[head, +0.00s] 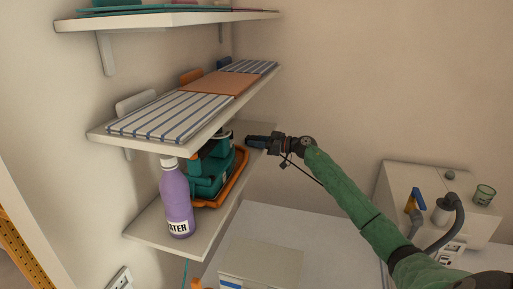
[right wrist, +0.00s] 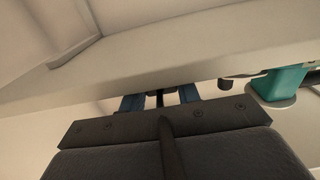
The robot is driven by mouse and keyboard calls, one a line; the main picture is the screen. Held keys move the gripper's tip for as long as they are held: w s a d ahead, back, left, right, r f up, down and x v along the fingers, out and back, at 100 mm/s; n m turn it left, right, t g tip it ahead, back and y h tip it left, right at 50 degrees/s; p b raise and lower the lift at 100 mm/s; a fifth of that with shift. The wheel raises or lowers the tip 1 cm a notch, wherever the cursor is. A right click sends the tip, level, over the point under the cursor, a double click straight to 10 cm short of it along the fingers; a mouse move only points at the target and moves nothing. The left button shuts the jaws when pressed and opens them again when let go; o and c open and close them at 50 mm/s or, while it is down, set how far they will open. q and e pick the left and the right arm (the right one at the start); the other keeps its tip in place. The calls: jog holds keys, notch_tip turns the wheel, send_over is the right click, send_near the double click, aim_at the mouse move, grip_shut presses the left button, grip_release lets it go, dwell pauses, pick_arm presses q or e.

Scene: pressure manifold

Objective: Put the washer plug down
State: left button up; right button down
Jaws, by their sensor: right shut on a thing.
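My right gripper (head: 258,142) reaches in from the right, below the middle shelf and at the far end of the lower shelf (head: 222,215). In the right wrist view its blue fingers (right wrist: 160,100) are shut on a small dark thing (right wrist: 160,97), which I take to be the washer plug. Most of the plug is hidden by the gripper, and I cannot tell whether it touches the shelf. My left gripper is not in view.
A white unit (head: 400,181) with a grey hose (head: 458,213) is at right.

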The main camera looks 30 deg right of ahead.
jog(key=shift+f, duration=0.1)
jog(key=shift+f, duration=0.1)
dwell(0.3)
jog(key=c, duration=1.3)
grip_release()
jog(key=shift+o, duration=1.4)
